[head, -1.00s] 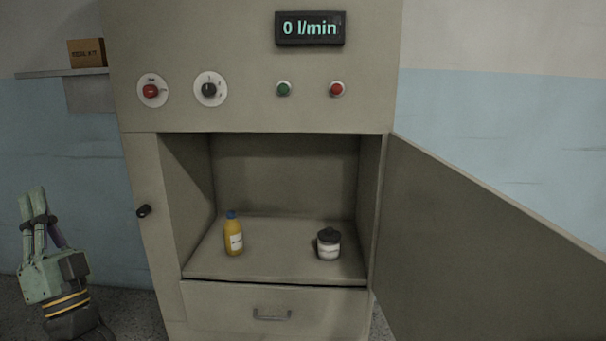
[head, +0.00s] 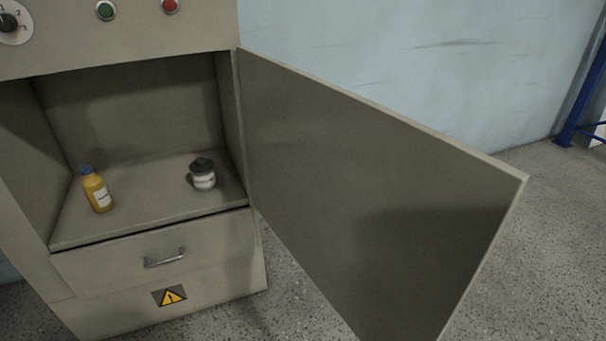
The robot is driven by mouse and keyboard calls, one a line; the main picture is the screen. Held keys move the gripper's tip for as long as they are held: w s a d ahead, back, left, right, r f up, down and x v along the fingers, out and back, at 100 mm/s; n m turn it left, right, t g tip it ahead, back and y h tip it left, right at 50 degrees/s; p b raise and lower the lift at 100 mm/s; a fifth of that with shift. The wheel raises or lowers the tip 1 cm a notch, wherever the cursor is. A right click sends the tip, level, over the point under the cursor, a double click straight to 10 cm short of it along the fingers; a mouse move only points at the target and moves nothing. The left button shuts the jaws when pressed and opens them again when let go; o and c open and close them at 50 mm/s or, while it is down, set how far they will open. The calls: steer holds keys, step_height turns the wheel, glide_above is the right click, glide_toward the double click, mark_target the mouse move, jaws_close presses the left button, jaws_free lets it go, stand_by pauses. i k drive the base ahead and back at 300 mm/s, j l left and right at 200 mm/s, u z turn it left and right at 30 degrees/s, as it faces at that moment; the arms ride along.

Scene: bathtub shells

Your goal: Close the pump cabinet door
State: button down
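The pump cabinet (head: 120,26) stands at the left of the head view, with its compartment open to me. Its grey-beige door (head: 370,190) hangs from the right side of the opening and swings far out toward me. The door's free edge (head: 484,258) is at the right, and its lower corner runs out of the bottom of the picture. Inside the compartment stand a yellow bottle with a blue cap (head: 97,190) and a white jar with a dark lid (head: 203,174). My gripper is out of view.
Below the compartment is a shut drawer with a metal handle (head: 165,258), and under it a yellow warning label (head: 170,296). Speckled floor (head: 560,240) is free to the right of the door. A blue metal frame (head: 582,100) stands at the far right.

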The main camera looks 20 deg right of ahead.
mark_target(394, 218)
steer(key=l+u, duration=0.15)
steer(key=l, duration=0.3)
steer(key=k+l+u, duration=0.1)
steer(key=l, duration=0.35)
steer(key=l+u, duration=0.15)
steer(key=l, duration=0.3)
steer(key=k+l+u, duration=0.1)
steer(key=l, duration=0.35)
steer(key=k+l+u, duration=0.15)
steer(key=l, duration=0.3)
steer(key=k+l+u, duration=0.15)
steer(key=l, duration=0.25)
steer(key=k+l+u, duration=0.1)
steer(key=l, duration=0.3)
steer(key=k+l+u, duration=0.1)
steer(key=l, duration=0.3)
steer(key=k+l+u, duration=0.1)
steer(key=k+l, duration=0.15)
steer(key=l, duration=0.15)
steer(key=k+l, duration=0.2)
steer(key=l, duration=0.2)
steer(key=u, duration=0.05)
